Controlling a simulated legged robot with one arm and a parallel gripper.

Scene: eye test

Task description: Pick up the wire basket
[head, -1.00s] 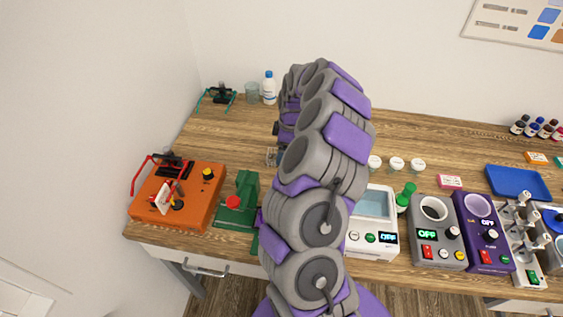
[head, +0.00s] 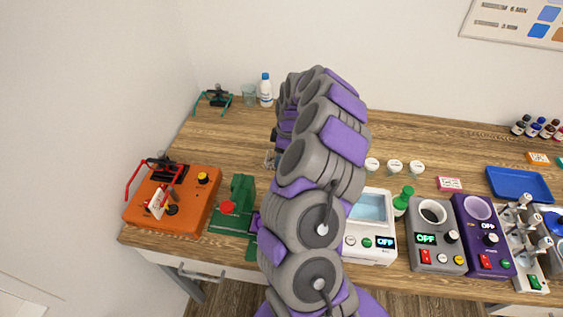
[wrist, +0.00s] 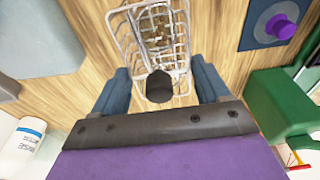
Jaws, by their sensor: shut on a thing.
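The wire basket (wrist: 152,38), a pale metal mesh with a black grip, shows at the top middle of the wrist view. My gripper (wrist: 160,82) has its two blue fingers on either side of the black grip and is shut on the basket. Contact between the fingers and the grip is hard to see. In the head view my arm hides the gripper and most of the basket. A small grey wire piece (head: 269,159) at the arm's left edge may be part of it.
An orange device (head: 190,212) and a green stand (head: 241,190) are left of my arm. A white device (head: 370,245) and grey device (head: 436,259) are to its right. A white bottle (head: 266,90) stands at the back. Wood is clear at the left middle.

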